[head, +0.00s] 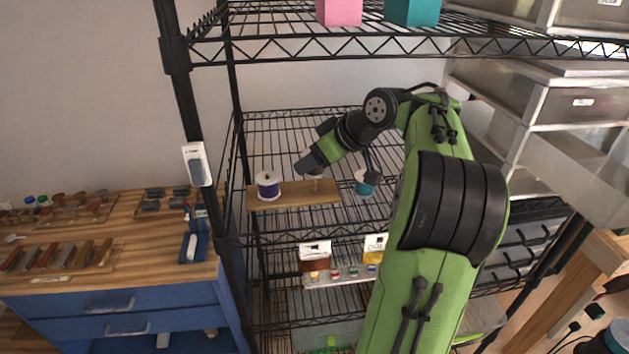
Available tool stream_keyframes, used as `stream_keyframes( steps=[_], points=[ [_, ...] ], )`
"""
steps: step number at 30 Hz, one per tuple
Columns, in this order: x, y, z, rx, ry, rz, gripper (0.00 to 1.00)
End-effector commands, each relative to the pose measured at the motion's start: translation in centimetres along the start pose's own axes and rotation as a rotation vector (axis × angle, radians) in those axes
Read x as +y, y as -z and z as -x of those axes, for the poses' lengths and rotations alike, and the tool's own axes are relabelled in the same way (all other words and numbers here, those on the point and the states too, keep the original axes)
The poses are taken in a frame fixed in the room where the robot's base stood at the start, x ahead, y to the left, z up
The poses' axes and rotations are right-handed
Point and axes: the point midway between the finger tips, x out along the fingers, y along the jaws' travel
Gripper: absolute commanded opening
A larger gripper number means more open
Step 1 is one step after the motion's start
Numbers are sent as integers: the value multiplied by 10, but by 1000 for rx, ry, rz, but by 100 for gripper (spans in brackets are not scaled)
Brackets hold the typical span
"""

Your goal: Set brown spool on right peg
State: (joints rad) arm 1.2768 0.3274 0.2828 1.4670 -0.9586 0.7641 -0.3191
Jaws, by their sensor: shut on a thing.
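A wooden board (293,196) lies on the middle wire shelf. A white spool wound with dark purple (268,188) stands at its left end. My gripper (310,166) reaches in from the right, over the middle-right of the board. It is shut on the brown spool (316,176), which shows only as a small pale and brown piece below the gripper. I cannot tell whether the spool touches the board. No bare peg can be made out; the board's right part is partly behind my gripper and arm.
A teal spool (364,186) stands to the right of the board, close below my arm. Small boxes (315,255) and little jars stand on the shelf below. Black shelf posts and an upper wire shelf with a pink box (339,11) frame the space.

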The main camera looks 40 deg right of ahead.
Motion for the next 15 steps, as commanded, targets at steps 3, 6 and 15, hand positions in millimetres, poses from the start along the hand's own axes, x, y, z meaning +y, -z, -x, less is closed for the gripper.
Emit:
stream_keyframes(
  steps=[3,6,15],
  points=[
    [0,-8,-8,1,0,1,21],
    [0,-18,-17,0,0,0,21],
    [0,-32,-31,1,-1,2,21]
  ],
)
